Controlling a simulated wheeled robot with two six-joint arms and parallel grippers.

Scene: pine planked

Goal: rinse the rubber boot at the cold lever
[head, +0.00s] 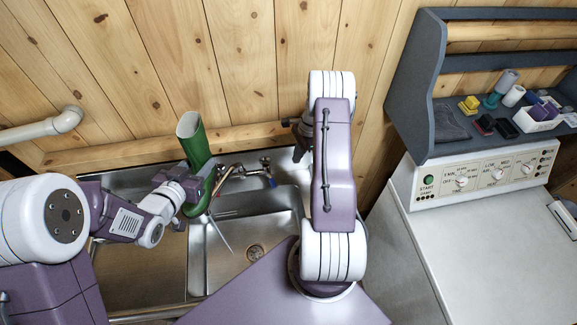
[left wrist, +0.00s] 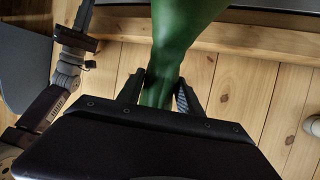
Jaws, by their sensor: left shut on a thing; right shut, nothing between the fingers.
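The green rubber boot (head: 194,141) is above the sink, its pale opening up and its shaft tilted a little left. My left gripper (head: 197,190) is shut on its lower part; in the left wrist view the boot (left wrist: 180,35) passes between the fingers (left wrist: 160,93). The tap (head: 245,171) stands at the sink's back edge, right of the boot. A blue-tipped lever (head: 272,183) is on its right, taken as the cold lever. My right gripper (head: 299,130) is shut and empty, above and right of the tap, partly hidden by my arm.
The steel sink has a basin with a drain (head: 255,252). A thin pale streak (head: 222,235) runs below the boot; I cannot tell if it is water. A pine wall stands behind. A white machine (head: 500,240) with a shelf of small items is at right.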

